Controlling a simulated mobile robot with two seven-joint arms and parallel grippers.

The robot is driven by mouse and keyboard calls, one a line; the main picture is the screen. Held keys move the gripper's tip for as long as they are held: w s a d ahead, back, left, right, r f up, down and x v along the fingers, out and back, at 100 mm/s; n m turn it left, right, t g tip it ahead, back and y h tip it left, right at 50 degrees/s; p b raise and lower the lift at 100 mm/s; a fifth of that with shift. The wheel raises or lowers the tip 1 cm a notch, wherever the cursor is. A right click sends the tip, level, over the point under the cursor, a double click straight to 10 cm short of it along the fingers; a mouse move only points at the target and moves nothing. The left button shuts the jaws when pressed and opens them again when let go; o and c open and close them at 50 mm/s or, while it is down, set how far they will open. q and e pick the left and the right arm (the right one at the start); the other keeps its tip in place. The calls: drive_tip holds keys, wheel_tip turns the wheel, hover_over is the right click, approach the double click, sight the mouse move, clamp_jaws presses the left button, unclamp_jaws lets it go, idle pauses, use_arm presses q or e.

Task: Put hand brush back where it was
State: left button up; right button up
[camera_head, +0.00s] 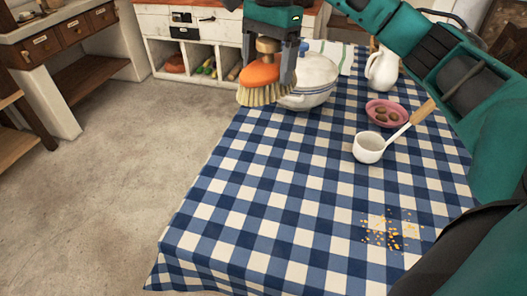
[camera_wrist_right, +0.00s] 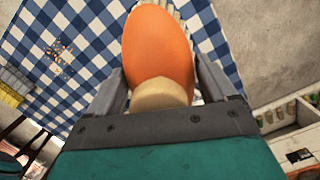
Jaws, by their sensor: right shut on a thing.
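The hand brush (camera_head: 261,76) has an orange top and pale bristles. My right gripper (camera_head: 268,62) is shut on its wooden knob and holds it with the bristles down, at the far left end of the checked table. In the right wrist view the brush's orange body (camera_wrist_right: 156,45) fills the space between the fingers of my right gripper (camera_wrist_right: 158,88). In the head view the brush overlaps the white lidded pot (camera_head: 312,80); I cannot tell whether they touch. My left gripper is not in view.
The table has a blue checked cloth (camera_head: 262,200). A white ladle (camera_head: 369,148), a pink dish (camera_head: 386,112) and a white jug (camera_head: 382,70) stand on its right side. Orange crumbs (camera_head: 388,234) lie near the front right. Floor to the left is clear.

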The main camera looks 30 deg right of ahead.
wheel_tip(320, 180, down, 20)
drive_tip(key=shift+r+b, duration=0.1)
drive_tip(key=shift+b, duration=1.05)
drive_tip(key=shift+f, duration=0.2)
drive_tip(key=o, duration=0.9)
wheel_tip(320, 180, up, 12)
drive_tip(key=d+p, duration=0.1)
drive_tip(key=shift+w+d+r, duration=0.15)
drive_tip(key=shift+w+d, duration=0.05)
